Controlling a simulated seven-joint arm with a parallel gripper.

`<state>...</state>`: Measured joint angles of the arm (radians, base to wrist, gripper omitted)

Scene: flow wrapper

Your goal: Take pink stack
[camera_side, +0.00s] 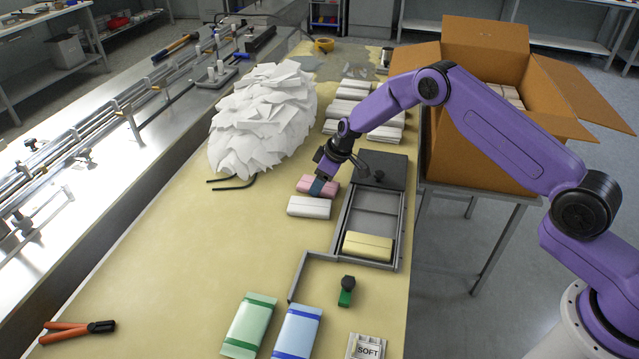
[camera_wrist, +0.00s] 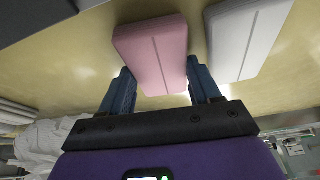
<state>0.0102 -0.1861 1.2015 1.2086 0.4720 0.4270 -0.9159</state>
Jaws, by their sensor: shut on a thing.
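The pink stack (camera_wrist: 152,50) lies on the tan table top, and its near end sits between the two fingers of my gripper (camera_wrist: 162,92) in the wrist view. In the side view the pink stack (camera_side: 306,184) is partly hidden by my gripper (camera_side: 318,186), which reaches down over its right part. The fingers are shut on the stack. A white stack (camera_wrist: 245,38) lies beside it, close to one finger; it also shows in the side view (camera_side: 309,208) just in front of the pink one.
A grey tray (camera_side: 337,237) with a yellow stack (camera_side: 367,246) stands to the right. A white paper heap (camera_side: 262,118) lies behind left. Several white stacks (camera_side: 385,130) and a cardboard box (camera_side: 485,150) are farther back. Green (camera_side: 248,327) and blue (camera_side: 298,331) packs lie in front; the table's left front is mostly clear.

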